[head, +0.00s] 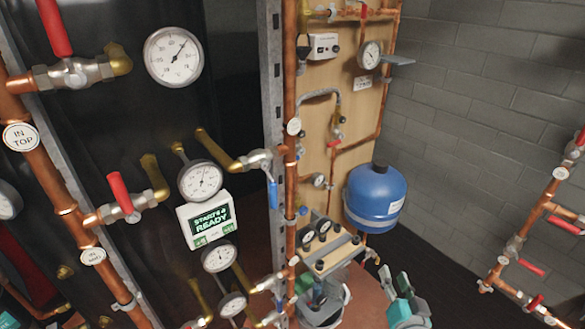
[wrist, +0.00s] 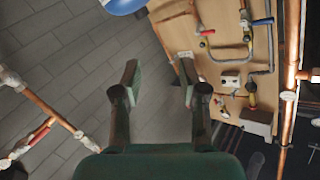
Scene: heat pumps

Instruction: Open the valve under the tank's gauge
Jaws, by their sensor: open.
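A blue tank (head: 375,198) is mounted at the wooden board's lower right; its edge shows at the top of the wrist view (wrist: 125,4). A small round gauge (head: 319,180) is on the board left of it, and a small valve fitting (head: 371,257) is below the tank. A larger gauge (head: 369,54) sits high on the board. A red-handled valve (head: 336,143) is on the board's middle pipes. Which gauge and valve belong to the tank is not clear. My gripper (wrist: 158,80) is open and empty, its two fingers apart, with grey floor or wall showing between them.
The wooden board (head: 346,95) carries copper pipes and a white box (head: 323,46). A dark panel at left holds several gauges, a green display (head: 211,221) and red-handled valves (head: 122,194). Copper pipework (head: 520,235) stands at right by the block wall. Dark floor lies between.

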